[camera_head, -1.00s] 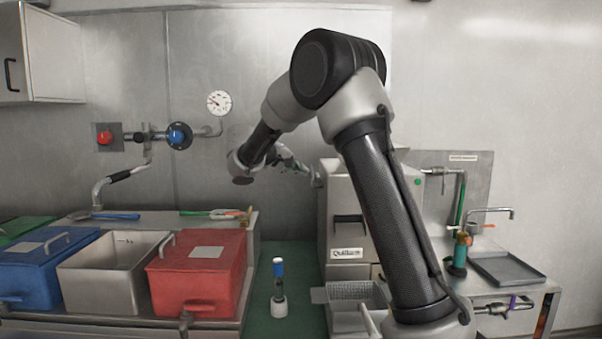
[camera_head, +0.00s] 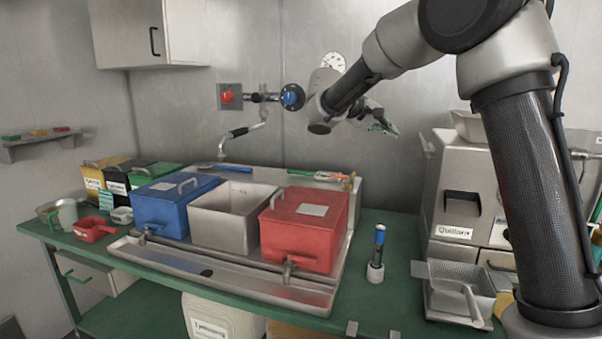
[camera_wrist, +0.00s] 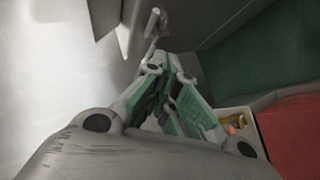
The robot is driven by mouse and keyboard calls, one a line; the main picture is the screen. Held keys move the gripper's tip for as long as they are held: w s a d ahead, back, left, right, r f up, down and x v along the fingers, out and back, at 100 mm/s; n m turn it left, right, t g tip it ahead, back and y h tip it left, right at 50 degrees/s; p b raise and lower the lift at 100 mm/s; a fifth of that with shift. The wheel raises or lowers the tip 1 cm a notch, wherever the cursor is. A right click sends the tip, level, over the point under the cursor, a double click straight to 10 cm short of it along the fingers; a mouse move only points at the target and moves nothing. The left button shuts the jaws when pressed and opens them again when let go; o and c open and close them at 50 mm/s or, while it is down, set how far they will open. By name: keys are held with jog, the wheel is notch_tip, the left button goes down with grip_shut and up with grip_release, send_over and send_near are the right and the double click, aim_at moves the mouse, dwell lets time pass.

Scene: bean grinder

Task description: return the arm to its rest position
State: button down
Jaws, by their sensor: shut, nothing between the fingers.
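My gripper (camera_head: 384,124) is raised in front of the back wall in the head view, at the end of my bent arm. It is small and partly hidden behind its wrist there. In the wrist view its green-padded fingers (camera_wrist: 172,98) come together, shut and empty. It touches nothing that I can see. The grinder machine (camera_head: 465,185) stands to its right, partly behind my arm.
Blue (camera_head: 172,208), steel (camera_head: 228,225) and red (camera_head: 300,232) bins stand in a steel tray on the green counter (camera_head: 385,315). A blue-topped tool (camera_head: 377,255) stands upright to their right. A wire basket (camera_head: 460,285) sits before the grinder.

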jog(key=s+f+n+g+y, duration=0.2)
jog(key=s+f, duration=0.3)
jog(key=f, duration=0.2)
jog(key=s+d+f+m+y, duration=0.1)
jog(key=s+y, duration=0.2)
jog(key=s, duration=0.8)
jog(key=s+d+f+m+t+y, duration=0.1)
jog(key=s+d+y, duration=0.1)
jog(key=s, duration=1)
jog(key=s+d+f+m+y, duration=0.1)
jog(key=s+y, duration=0.3)
jog(key=s, duration=0.7)
jog(key=shift+s+d+f+t, duration=0.35)
jog(key=shift+d+f, duration=0.15)
jog(key=shift+d, duration=0.25)
